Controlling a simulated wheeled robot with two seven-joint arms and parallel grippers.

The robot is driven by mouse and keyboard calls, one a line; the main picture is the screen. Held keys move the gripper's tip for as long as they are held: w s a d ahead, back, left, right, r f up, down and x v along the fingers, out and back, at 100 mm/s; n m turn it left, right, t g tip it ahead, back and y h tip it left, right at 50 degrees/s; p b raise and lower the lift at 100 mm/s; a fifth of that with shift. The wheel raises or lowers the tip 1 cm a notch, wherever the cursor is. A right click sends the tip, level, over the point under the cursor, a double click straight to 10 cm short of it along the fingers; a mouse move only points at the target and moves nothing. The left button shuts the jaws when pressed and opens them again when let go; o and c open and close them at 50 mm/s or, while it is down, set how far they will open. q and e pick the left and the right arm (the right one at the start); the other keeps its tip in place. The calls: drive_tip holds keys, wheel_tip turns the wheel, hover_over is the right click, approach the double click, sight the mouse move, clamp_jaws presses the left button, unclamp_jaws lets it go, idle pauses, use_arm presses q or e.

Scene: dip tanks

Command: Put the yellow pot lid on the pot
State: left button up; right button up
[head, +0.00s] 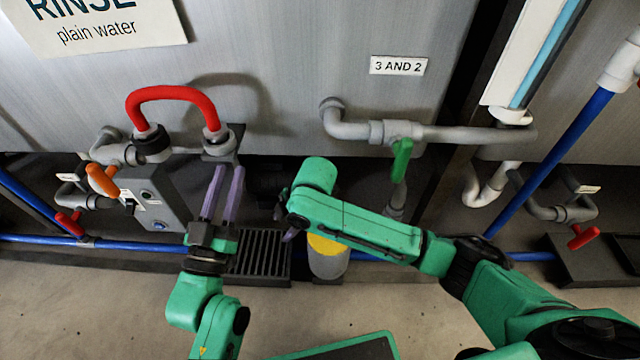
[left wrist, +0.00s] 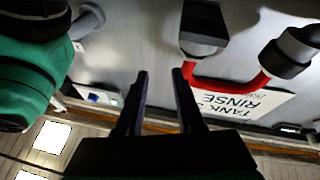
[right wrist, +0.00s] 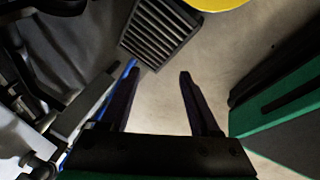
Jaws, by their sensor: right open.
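A yellow round top (head: 326,245), which looks like the yellow lid, shows on a grey cylinder (head: 328,267) low beside the tank. My right arm covers part of it. I cannot tell whether the cylinder is the pot or a stand. A yellow edge (right wrist: 215,3) shows at the top of the right wrist view. My right gripper (right wrist: 158,72) is open and empty, left of that edge; the arm mostly hides it in the head view. My left gripper (head: 229,170) is open and empty, its purple fingers reaching up beside the grey control box. No separate pot is clearly visible.
A black floor grate (head: 262,252) lies between my left gripper and the cylinder. The control box (head: 155,195), a red hose (head: 168,92), grey pipes (head: 450,133) and blue pipes (head: 550,160) crowd the tank. The concrete floor (head: 90,310) in front is mostly clear.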

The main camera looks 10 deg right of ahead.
drive_tip(key=a+r+m+t+y, duration=0.6)
drive_tip(key=a+r+m+y, duration=0.1)
drive_tip(key=a+r, duration=0.1)
drive_tip(key=s+d+r+m+t+h, duration=0.1)
drive_tip(key=d+r+m+t+h, duration=0.1)
drive_tip(key=d+r+m+t, duration=0.9)
drive_tip(key=d+t, duration=0.1)
drive_tip(key=d, duration=0.3)
drive_tip(key=shift+s+d+r+m+h, duration=0.2)
drive_tip(key=shift+d+r+m+h, duration=0.1)
drive_tip(key=shift+m, duration=0.1)
drive_tip(key=shift+f, duration=0.1)
